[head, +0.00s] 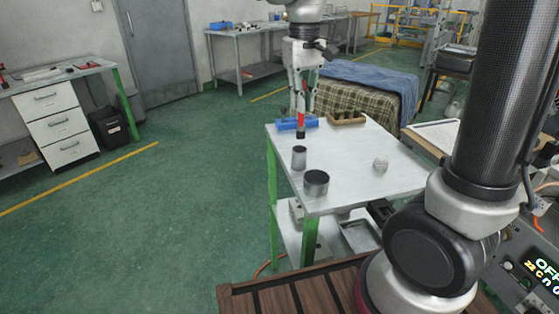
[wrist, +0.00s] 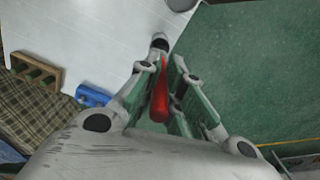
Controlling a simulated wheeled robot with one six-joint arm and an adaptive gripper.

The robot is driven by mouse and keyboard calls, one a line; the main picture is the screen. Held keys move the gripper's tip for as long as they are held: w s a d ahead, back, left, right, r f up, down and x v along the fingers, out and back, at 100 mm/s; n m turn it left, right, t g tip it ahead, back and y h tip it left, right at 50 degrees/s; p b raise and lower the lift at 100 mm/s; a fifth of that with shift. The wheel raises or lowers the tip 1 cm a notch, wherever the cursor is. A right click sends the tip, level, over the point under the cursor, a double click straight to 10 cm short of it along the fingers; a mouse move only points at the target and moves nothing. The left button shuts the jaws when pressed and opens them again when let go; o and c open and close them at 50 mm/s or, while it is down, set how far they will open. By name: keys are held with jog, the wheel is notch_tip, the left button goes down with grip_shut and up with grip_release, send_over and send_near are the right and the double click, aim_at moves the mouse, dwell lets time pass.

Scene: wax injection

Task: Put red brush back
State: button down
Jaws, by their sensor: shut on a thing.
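My gripper (head: 300,98) hangs over the far left part of the white table and is shut on the red brush (head: 302,119). The brush is held upright, with its red handle between the fingers and its dark end down. In the wrist view the red handle (wrist: 159,100) shows between the fingertips (wrist: 165,75). A blue holder (head: 287,124) lies on the table just behind and beside the brush. It also shows in the wrist view (wrist: 93,96), left of the fingers. I cannot tell whether the brush's lower end touches the table.
A wooden rack (head: 346,118) stands right of the blue holder. The table's left edge is close to my gripper. Its middle has free room.

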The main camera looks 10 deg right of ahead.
aim_at(300, 125)
notch_tip(300, 125, down, 9)
jog(key=shift+w+f, duration=0.1)
jog(key=shift+w, duration=0.05)
dwell(0.4)
jog(key=c, duration=1.6)
grip_release()
jog(key=shift+f, duration=0.1)
jog(key=shift+o, duration=0.2)
notch_tip(300, 125, up, 12)
jog(key=shift+r, duration=0.15)
jog(key=s+d+f+m+t, duration=0.1)
jog(key=s+d+t, duration=0.3)
jog(key=s+d, duration=1.1)
jog(key=s+m, duration=0.1)
jog(key=s, duration=0.3)
jog(key=shift+m, duration=0.3)
